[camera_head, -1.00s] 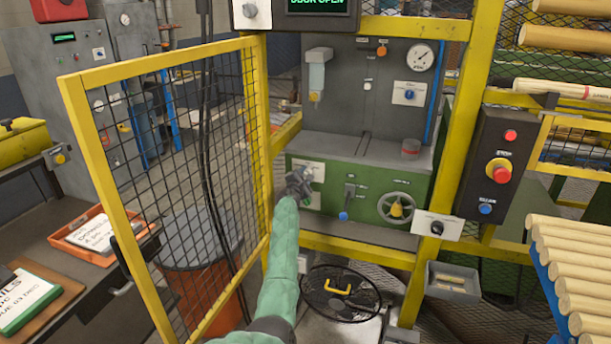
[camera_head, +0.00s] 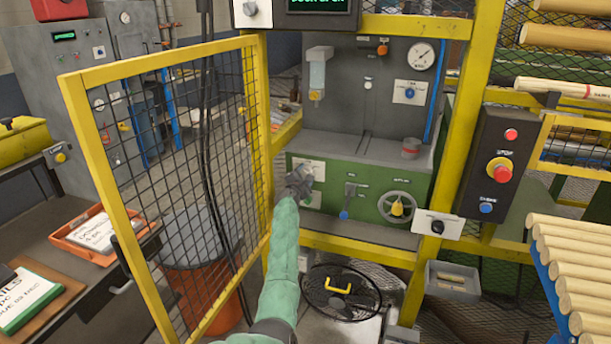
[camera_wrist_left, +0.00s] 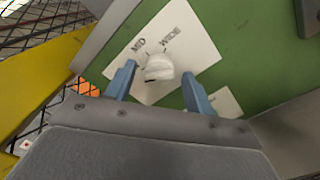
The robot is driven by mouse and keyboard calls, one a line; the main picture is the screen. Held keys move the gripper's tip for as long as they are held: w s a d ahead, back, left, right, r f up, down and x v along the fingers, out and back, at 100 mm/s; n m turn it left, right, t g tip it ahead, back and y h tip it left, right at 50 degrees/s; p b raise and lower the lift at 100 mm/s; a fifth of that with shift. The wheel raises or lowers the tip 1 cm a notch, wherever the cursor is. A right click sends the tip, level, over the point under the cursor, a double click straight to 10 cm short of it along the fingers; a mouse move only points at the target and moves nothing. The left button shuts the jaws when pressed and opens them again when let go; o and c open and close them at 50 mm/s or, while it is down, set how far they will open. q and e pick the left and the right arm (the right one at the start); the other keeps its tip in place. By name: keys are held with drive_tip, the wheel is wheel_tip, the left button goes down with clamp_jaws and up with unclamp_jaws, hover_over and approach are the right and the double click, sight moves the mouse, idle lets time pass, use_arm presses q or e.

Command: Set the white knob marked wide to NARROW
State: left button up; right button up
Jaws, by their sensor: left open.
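The white knob (camera_wrist_left: 158,67) sits on a white label plate (camera_wrist_left: 185,30) on the green machine front in the left wrist view. The plate reads MID and WIDE near the knob; a NARROW mark is not readable. I cannot tell exactly where the knob points. My left gripper (camera_wrist_left: 160,88) is open, its two blue fingers on either side of the knob, with visible gaps. In the head view my left gripper (camera_head: 300,183) is at the left of the green panel and hides the knob; part of the plate (camera_head: 313,166) shows. My right gripper is not in view.
The open yellow mesh door (camera_head: 165,75) stands left of my left arm. Right of the gripper are a blue-tipped lever (camera_head: 344,213) and a handwheel (camera_head: 397,207). A yellow rail (camera_head: 350,248) crosses below, and a control box (camera_head: 495,165) hangs at the right.

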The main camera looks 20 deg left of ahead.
use_arm(q)
drive_tip(key=s, duration=0.7)
drive_tip(key=shift+a, duration=0.15)
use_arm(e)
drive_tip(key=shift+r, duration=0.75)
use_arm(q)
drive_tip(key=shift+s, duration=0.1)
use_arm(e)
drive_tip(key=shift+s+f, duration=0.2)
